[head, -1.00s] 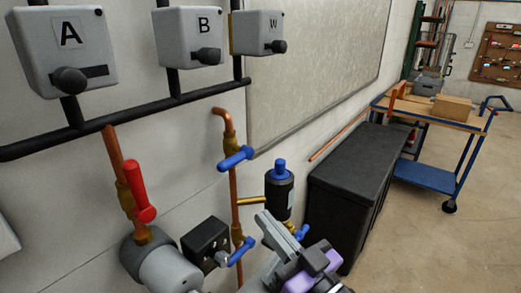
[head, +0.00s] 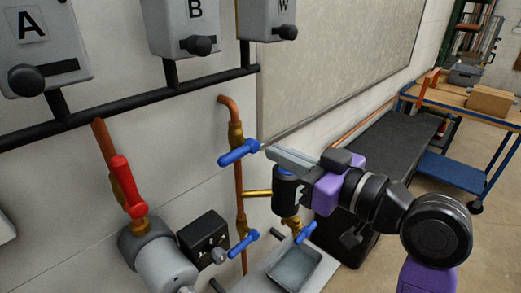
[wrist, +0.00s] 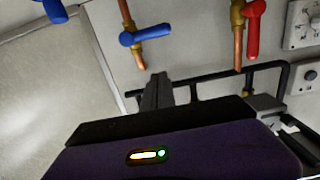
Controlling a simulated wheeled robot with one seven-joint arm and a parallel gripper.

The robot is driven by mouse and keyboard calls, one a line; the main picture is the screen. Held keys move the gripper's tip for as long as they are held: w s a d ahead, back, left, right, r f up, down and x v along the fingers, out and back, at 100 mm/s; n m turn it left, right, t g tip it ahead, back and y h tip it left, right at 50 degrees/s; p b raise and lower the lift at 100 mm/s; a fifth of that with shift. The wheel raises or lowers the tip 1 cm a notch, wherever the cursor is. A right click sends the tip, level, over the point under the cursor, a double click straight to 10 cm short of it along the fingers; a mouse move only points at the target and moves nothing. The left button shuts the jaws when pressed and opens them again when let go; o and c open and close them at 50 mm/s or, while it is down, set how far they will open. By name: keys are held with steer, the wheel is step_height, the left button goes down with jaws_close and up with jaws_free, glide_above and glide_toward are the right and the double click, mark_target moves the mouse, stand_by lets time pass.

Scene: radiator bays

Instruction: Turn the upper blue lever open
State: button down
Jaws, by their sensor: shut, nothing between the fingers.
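The upper blue lever (head: 238,152) sits on a brass valve on the thin copper pipe, slanting slightly up to its right end. It also shows in the wrist view (wrist: 145,36), which looks upside down. My gripper (head: 270,153) is shut and empty. Its fingertips are just right of the lever's right end in the head view. In the wrist view the fingertips (wrist: 158,76) appear apart from the lever, with a gap between. The lower blue lever (head: 243,242) is further down the same pipe.
A red lever (head: 127,187) is on the pipe to the left. A blue-capped black cylinder (head: 288,190) is partly behind my gripper. Another blue lever (head: 305,233) is below it. A black rail (head: 130,101) and grey boxes (head: 182,25) are above. A black chest (head: 378,150) stands at right.

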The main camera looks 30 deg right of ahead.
steer(key=p, duration=0.1)
glide_above(242, 153)
steer(key=s, duration=0.4)
steer(key=f, duration=0.2)
steer(key=w+a+f, duration=0.1)
steer(key=shift+f+p, duration=0.1)
steer(key=shift+p, duration=0.25)
steer(key=shift+w+f, duration=0.15)
steer(key=shift+f, duration=0.45)
